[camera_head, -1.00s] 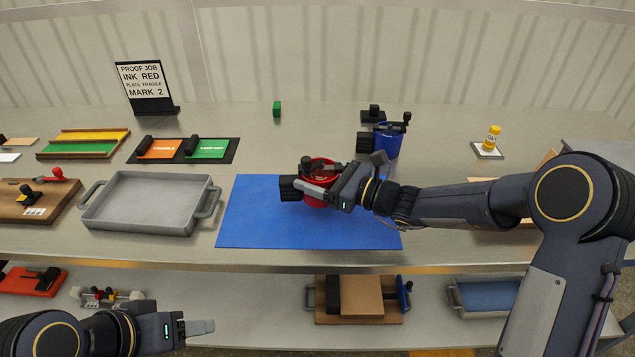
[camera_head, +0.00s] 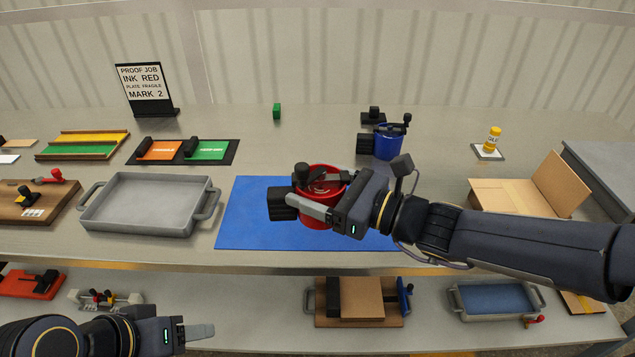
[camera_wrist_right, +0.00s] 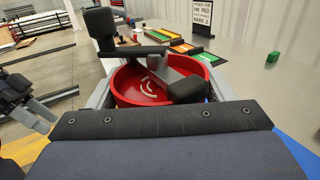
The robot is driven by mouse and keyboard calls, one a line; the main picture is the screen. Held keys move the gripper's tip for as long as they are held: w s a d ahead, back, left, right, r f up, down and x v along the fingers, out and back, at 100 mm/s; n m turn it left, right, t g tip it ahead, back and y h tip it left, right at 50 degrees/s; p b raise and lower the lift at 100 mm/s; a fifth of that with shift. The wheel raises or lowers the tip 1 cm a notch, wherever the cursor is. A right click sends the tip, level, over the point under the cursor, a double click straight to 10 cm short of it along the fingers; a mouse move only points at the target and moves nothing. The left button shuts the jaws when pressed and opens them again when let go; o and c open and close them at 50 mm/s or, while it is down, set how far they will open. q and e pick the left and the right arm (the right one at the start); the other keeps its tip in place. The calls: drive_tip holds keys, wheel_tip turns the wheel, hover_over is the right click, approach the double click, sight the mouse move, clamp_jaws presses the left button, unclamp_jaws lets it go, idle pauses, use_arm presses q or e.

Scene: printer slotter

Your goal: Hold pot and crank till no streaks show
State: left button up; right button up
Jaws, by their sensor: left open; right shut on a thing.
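The red pot (camera_head: 318,216) is above the blue mat (camera_head: 246,230), with a black block handle (camera_head: 283,204) on its left side. My right gripper (camera_head: 318,204) is shut on the pot, with a grey finger along its near side. A black crank (camera_head: 302,173) crosses the pot's open top. In the right wrist view, the red pot (camera_wrist_right: 126,88) sits between the fingers, and pale curved streaks (camera_wrist_right: 150,87) show in the red ink inside. The crank partly hides the ink. My left gripper (camera_head: 197,333) is open and empty at the lower left, away from the pot.
A blue pot (camera_head: 388,145) stands behind on the right. A grey tray (camera_head: 150,222) lies left of the mat. An open cardboard box (camera_head: 515,197) and a glue bottle (camera_head: 493,138) are at the right. A sign (camera_head: 144,82) reads INK RED, MARK 2.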

drive_tip(key=shift+w+r, duration=0.1)
drive_tip(key=w+p, duration=0.4)
drive_tip(key=w, duration=1)
idle(0.7)
